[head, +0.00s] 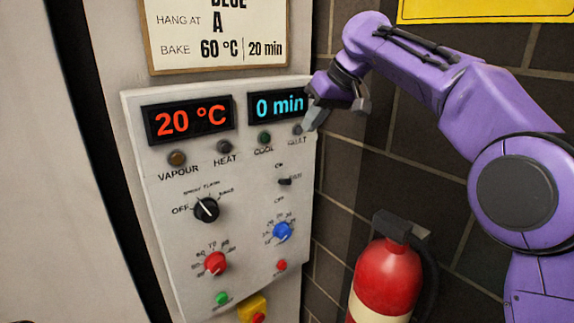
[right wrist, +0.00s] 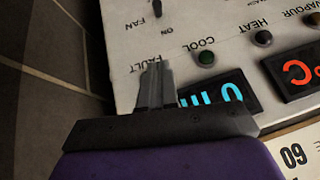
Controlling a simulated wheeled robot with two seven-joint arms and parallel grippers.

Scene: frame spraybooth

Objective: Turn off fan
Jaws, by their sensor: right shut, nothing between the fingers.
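The fan switch (head: 285,182) is a small black toggle on the right side of the white control panel (head: 160,265), with ON printed above it and OFF below it. I cannot tell clearly which way its lever is set. It also shows upside down at the top of the right wrist view (right wrist: 157,7), beside the FAN label. My right gripper (head: 312,120) is shut and empty at the panel's upper right edge, above the switch and apart from it. In the right wrist view its fingers (right wrist: 155,84) cover part of the FAULT lamp area. My left gripper is not in view.
A black selector knob (head: 206,210), a red knob (head: 215,263) and a blue knob (head: 283,231) sit on the panel. Displays read 20 °C (head: 190,121) and 0 min (head: 279,106). A red fire extinguisher (head: 387,280) stands right of the panel by the dark tiled wall.

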